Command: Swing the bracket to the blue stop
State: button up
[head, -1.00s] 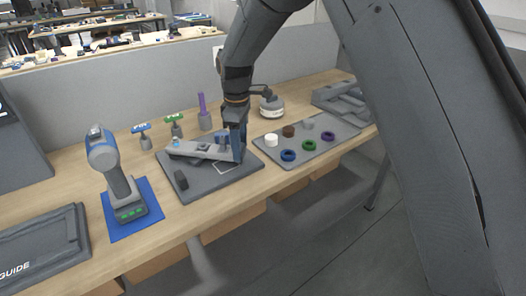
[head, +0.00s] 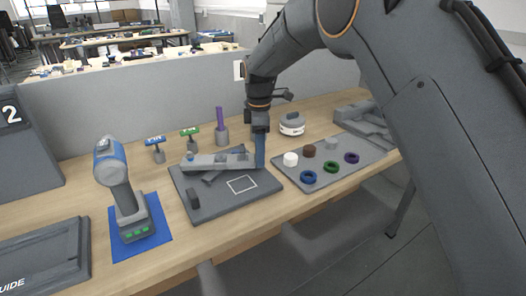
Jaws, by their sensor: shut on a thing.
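The bracket (head: 215,164) is a light grey bar lying across a dark grey plate (head: 222,207). A small blue-topped round part shows at its left end. My gripper (head: 260,152), with a blue finger, is at the bracket's right end and shut on it; the finger hides part of that end. A small blue piece (head: 239,152), which looks like the blue stop, shows just behind the bracket near my gripper. I cannot tell whether the bracket touches it. A white square outline lies bare on the plate in front of the bracket.
A dark block (head: 194,199) stands at the plate's front left. A drill (head: 118,180) stands on a blue mat at left. A grey tray (head: 335,178) with coloured rings is at right. Handled tools and a purple post (head: 219,120) stand behind.

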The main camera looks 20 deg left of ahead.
jog(key=shift+w+a+r, duration=0.2)
jog(key=shift+a+r, duration=0.05)
jog(key=o, duration=1.5)
jog(key=shift+f, duration=0.1)
jog(key=shift+d, duration=0.1)
notch_tip(320, 180, up, 8)
jog(key=shift+f+b, duration=0.1)
jog(key=shift+b, duration=0.8)
